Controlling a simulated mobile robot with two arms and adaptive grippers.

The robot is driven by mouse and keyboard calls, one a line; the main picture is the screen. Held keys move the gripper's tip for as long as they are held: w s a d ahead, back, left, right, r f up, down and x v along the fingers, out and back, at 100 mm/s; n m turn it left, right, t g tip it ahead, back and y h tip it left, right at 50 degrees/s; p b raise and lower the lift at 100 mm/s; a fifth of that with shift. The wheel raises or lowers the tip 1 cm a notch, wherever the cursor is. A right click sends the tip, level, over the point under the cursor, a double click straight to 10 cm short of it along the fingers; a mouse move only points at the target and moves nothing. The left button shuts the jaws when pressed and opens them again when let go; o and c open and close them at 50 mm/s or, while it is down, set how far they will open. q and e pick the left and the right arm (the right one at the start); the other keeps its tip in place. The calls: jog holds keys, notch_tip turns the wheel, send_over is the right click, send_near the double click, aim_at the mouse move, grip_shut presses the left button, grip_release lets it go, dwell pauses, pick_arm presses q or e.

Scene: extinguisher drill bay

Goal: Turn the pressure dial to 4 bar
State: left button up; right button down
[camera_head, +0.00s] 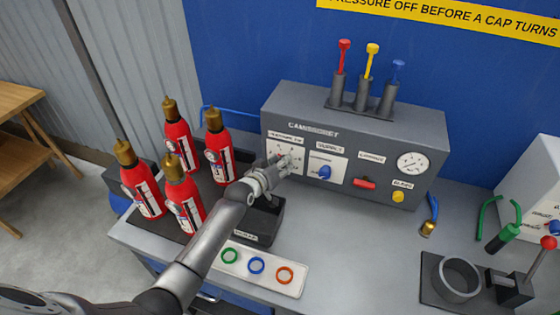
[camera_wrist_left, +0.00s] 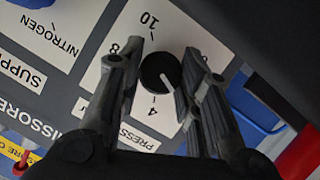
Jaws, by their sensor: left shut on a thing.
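The pressure dial (camera_wrist_left: 158,73) is a round black knob with a white pointer line, on a white plate on the grey console (camera_head: 430,130). In the left wrist view the printed 4, 8 and 10 show around it; other marks are hidden by the fingers. The pointer slants down and right, to the right of the 4 mark and not in line with it. My left gripper (camera_head: 283,166) reaches the dial plate (camera_head: 270,150) in the head view and covers the knob there. Its fingers (camera_wrist_left: 160,80) are shut on the dial, one on each side. My right gripper is not in view.
The console also has a blue supply knob (camera_head: 324,172), a red lever (camera_head: 364,183), a yellow button (camera_head: 398,197) and a gauge (camera_head: 411,162). Several red extinguishers (camera_head: 219,150) stand at left. A tray of coloured rings (camera_head: 230,268) lies in front. The bench middle is clear.

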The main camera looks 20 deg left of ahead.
pick_arm(q)
jog(key=shift+d+f+m+y+p, duration=0.15)
jog(key=shift+m+y+p, duration=0.1)
jog(key=shift+m+y, duration=0.85)
jog(key=shift+d+r+m+y+p, duration=0.1)
jog(key=shift+m+y+p, duration=0.15)
jog(key=shift+m+y, duration=0.85)
jog(key=shift+m+h, duration=0.3)
jog(key=shift+m, duration=0.3)
jog(key=o, duration=1)
jog(key=shift+s, duration=0.1)
jog(key=v, duration=1.2)
